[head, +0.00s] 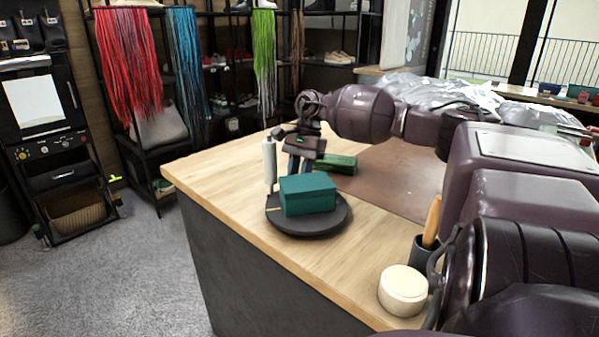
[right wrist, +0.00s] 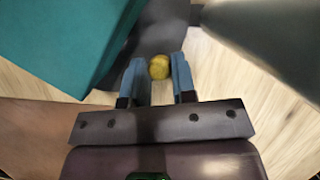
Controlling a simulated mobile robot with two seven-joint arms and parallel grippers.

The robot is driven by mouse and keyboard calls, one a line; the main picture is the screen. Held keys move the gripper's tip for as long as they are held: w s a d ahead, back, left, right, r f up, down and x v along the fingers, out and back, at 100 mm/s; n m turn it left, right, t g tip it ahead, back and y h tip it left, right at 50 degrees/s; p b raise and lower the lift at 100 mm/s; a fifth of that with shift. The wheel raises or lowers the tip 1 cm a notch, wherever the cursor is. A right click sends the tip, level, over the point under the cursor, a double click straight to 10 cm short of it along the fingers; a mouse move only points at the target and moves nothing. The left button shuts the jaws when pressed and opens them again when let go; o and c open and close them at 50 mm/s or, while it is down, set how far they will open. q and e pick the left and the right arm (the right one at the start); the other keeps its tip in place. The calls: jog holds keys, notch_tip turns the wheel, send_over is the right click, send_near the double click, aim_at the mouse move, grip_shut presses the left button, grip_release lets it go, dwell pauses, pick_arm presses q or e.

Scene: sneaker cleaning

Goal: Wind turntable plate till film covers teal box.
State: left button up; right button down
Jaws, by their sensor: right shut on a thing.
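The teal box (head: 307,194) sits on the round dark turntable plate (head: 325,222), which has a yellow mark on its left edge. The box's visible faces look bare of film. A white film roll (head: 269,163) stands upright just behind and left of the plate. My right gripper (head: 293,166) is low at the far side of the plate, behind the box. In the right wrist view the fingers (right wrist: 157,82) are shut on a small yellow knob (right wrist: 159,67) beside the teal box (right wrist: 65,40) and the dark plate edge. My left gripper is out of view.
A dark green block (head: 337,163) lies right of my gripper, at the edge of a brown mat (head: 385,180). A cream round pot (head: 403,291) and a dark cup (head: 422,250) with a wooden handle stand near the front. Bare wood surrounds the plate's front.

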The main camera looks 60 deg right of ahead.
jog(key=c, duration=0.9)
grip_release()
jog(key=shift+c, duration=0.2)
jog(key=shift+r, duration=0.1)
jog(key=v, duration=1)
jog(key=shift+d+r, duration=0.2)
jog(key=shift+r, duration=0.05)
